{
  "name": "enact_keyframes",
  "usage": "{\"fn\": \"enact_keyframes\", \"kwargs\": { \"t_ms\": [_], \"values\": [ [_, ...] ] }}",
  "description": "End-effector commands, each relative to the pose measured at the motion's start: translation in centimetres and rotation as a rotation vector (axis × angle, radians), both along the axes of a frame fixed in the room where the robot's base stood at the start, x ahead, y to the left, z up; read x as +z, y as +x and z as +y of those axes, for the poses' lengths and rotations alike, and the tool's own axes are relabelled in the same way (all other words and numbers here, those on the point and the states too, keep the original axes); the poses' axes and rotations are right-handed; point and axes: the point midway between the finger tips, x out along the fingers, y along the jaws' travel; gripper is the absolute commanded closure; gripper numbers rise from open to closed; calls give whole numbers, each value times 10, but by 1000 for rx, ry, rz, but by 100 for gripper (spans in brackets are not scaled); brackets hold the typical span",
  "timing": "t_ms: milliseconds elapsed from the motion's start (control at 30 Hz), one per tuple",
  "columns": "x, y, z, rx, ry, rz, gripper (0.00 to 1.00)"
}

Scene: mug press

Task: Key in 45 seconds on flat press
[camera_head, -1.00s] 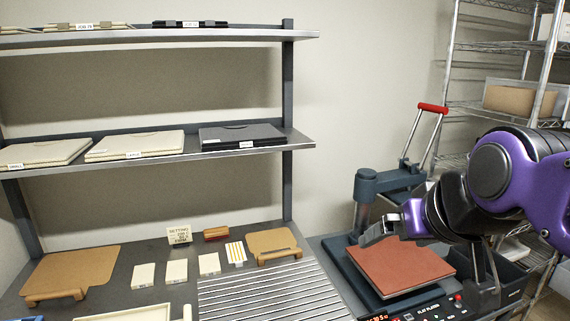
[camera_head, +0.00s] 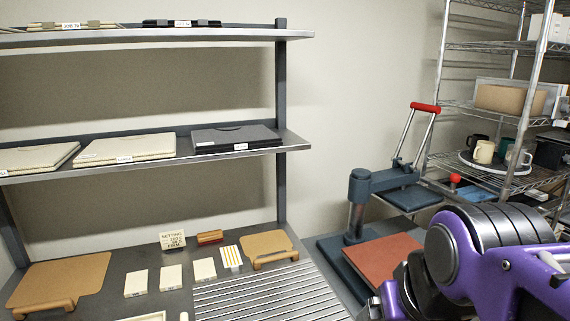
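The flat press stands at the right of the bench, with a dark blue-grey post (camera_head: 357,207), a raised upper plate (camera_head: 403,197) and a red-topped handle (camera_head: 425,107). Its reddish-brown lower pad (camera_head: 384,260) is partly hidden by my purple arm. The press's control panel is not visible now; it lies behind my arm or below the picture. My gripper is at the lower edge behind my own arm links, and its fingers cannot be made out. A small sign (camera_head: 172,240) with the word "SETTING" stands on the bench, its other lines too small to read surely.
A wire rack (camera_head: 490,103) at right holds mugs (camera_head: 484,152) and a box. Shelves hang above the bench.

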Motion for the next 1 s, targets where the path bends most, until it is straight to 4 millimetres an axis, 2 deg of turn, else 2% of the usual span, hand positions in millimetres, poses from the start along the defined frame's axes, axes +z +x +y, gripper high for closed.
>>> {"fn": "enact_keyframes", "kwargs": {
  "t_ms": [33, 67, 433, 1000],
  "values": [
    [0, 0, 0, 0, 0, 0, 29],
    [0, 0, 0, 0, 0, 0, 34],
    [0, 0, 0, 0, 0, -1, 100],
    [0, 0, 0, 0, 0, -1, 100]
  ]
}}
